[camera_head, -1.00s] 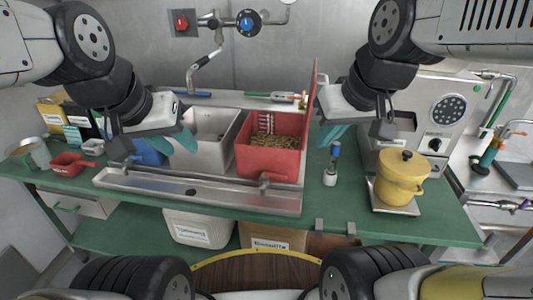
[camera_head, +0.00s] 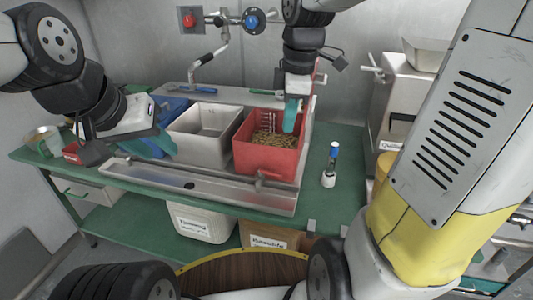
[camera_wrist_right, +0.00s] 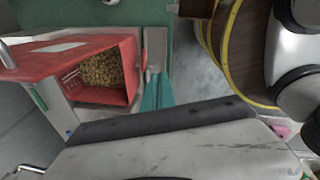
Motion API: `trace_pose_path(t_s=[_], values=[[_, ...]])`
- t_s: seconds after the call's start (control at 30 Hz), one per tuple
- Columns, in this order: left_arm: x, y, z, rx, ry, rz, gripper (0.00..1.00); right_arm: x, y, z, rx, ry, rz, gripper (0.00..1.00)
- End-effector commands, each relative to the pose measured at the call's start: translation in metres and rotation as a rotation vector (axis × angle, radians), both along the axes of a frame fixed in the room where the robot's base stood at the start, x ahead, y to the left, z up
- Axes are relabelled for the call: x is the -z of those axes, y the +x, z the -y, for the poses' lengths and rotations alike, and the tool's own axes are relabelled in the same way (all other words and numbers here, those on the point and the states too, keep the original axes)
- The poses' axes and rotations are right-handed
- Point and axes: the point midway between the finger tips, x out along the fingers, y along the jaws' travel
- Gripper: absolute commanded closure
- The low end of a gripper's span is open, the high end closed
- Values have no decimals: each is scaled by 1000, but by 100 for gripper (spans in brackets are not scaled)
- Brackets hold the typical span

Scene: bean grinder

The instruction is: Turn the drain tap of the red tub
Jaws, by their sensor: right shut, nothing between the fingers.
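The red tub (camera_head: 270,163) with brown granular contents sits at the right end of the metal trough. Its drain tap (camera_head: 260,180) is a small metal fitting low on the front. In the right wrist view the tub (camera_wrist_right: 129,70) is open side up; I cannot make out the tap there. My right gripper (camera_head: 291,125), teal-fingered, points down over the tub's right part, shut and empty, behind and above the tap. Its teal fingers also show in the wrist view (camera_wrist_right: 157,92).
A grey tub (camera_head: 205,135) stands left of the red one. A red upright panel (camera_head: 309,105) rises at the red tub's right. A small blue-topped bottle (camera_head: 330,165) stands on the green bench (camera_head: 345,185) to the right.

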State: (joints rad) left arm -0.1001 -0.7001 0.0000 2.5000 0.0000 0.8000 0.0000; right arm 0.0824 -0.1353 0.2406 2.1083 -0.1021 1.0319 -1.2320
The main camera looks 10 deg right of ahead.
Motion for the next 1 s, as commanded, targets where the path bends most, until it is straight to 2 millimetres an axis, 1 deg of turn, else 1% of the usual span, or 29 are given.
trace_pose_path(t_s=[0.03, 0.1, 0.3, 0.4, 0.5, 0.6, 0.77, 0.87, 1.0], values=[[0, 0, 0, 0, 0, 0, 64, 7, 11, -2, -105, -14, -32, 100], [0, 0, 0, 0, 0, 0, 64, 17, 25, -5, -284, -33, -71, 100], [0, 0, 0, 0, 0, 0, 64, 46, 62, -12, -782, -22, -157, 100], [0, 0, 0, 0, 0, 0, 64, 59, 75, -15, -975, 5, -177, 100], [0, 0, 0, 0, 0, 0, 64, 68, 83, -16, -1106, 27, -185, 100], [0, 0, 0, 0, 0, 0, 64, 73, 87, -17, -1178, 40, -189, 100], [0, 0, 0, 0, 0, 0, 64, 83, 86, -18, -1205, 46, -189, 100], [0, 0, 0, 0, 0, 0, 64, 98, 83, -19, -1204, 46, -191, 100], [0, 0, 0, 0, 0, 0, 64, 127, 78, -22, -1205, 46, -192, 100]])
